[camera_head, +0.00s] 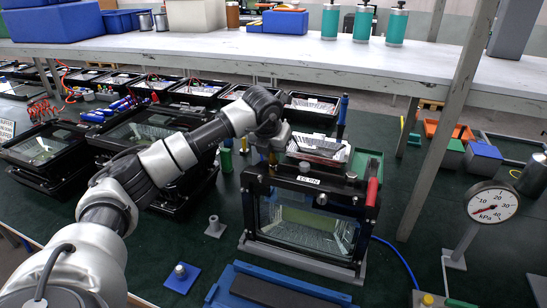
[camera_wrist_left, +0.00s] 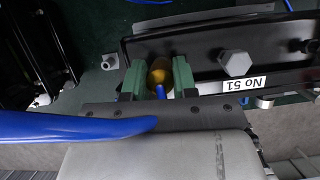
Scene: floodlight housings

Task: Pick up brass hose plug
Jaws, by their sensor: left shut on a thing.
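The brass hose plug (camera_wrist_left: 160,72) shows in the left wrist view as a round, gold-coloured piece between two green fingers. A short blue piece sticks out from it towards the camera. My left gripper (camera_wrist_left: 158,80) is shut on the plug. In the head view my left gripper (camera_head: 271,148) is at the upper left corner of the black clamped floodlight housing (camera_head: 253,185); the plug is mostly hidden there. In the wrist view the housing, labelled No 51, is just right of the fingers. I cannot tell whether the plug touches it. My right gripper is not in view.
A pressure gauge (camera_head: 493,204) stands at the right. A red-handled clamp (camera_head: 372,191) is on the housing's right side. A blue hose (camera_head: 400,262) runs on the green bench. More black housings (camera_head: 45,150) stand at the left. A white shelf (camera_head: 220,48) crosses behind.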

